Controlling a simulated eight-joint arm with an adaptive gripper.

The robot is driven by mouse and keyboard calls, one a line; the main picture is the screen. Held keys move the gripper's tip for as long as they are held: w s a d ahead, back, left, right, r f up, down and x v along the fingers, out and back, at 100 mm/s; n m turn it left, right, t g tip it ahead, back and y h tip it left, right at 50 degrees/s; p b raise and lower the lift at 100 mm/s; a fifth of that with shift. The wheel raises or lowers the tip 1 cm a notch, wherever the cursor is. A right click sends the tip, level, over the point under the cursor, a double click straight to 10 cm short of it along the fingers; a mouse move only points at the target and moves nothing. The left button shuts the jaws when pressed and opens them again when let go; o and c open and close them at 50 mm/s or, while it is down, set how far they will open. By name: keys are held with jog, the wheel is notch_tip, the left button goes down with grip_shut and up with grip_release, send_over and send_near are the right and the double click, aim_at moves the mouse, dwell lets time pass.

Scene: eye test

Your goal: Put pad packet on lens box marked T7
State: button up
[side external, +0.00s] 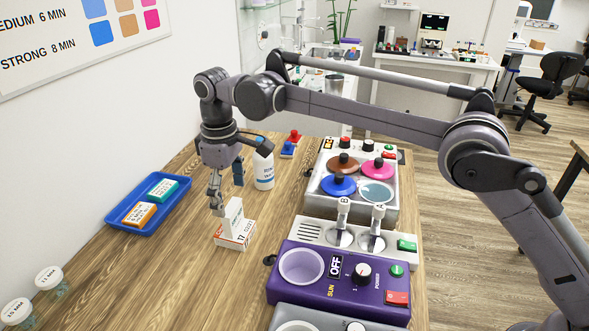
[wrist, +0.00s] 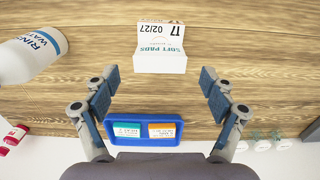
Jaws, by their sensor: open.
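The pad packet (side external: 234,212) is a white block standing upright on the lens box (side external: 238,236), a low white box with red edging on the wooden table. In the wrist view the packet (wrist: 160,64), lettered "SOFT PADS", covers part of the box (wrist: 160,31), whose label reads T7 02/27. My gripper (side external: 217,207) is just left of the packet in the side view. In the wrist view my gripper (wrist: 160,82) is open and empty, its fingers wide apart. The packet is beyond the fingertips and touches neither finger.
A blue tray (side external: 120,221) with a teal box (side external: 162,189) and an orange box (side external: 139,214) lies at left. A white bottle (side external: 263,170) stands behind the packet. A purple machine (side external: 325,262) and other devices line the right. Lidded jars (side external: 50,280) stand front left.

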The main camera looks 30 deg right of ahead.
aim_at(231, 207)
notch_tip(231, 207, up, 6)
jog(key=s+d+r+m+t, duration=0.2)
jog(key=s+d+r, duration=0.1)
jog(key=d, duration=0.6)
jog(key=s+d+r+m+t, duration=0.1)
jog(key=s+d+r+m, duration=0.2)
jog(key=d, duration=0.6)
jog(key=s+d+f+m+t, duration=0.2)
jog(key=s+d+f, duration=0.4)
jog(key=s, duration=0.3)
jog(key=s+d+f+m+t, duration=0.2)
jog(key=s+d+f, duration=0.4)
jog(key=s, duration=0.3)
jog(key=shift+s+d+f, duration=0.15)
jog(key=shift+s+d, duration=0.25)
jog(key=shift+d, duration=0.1)
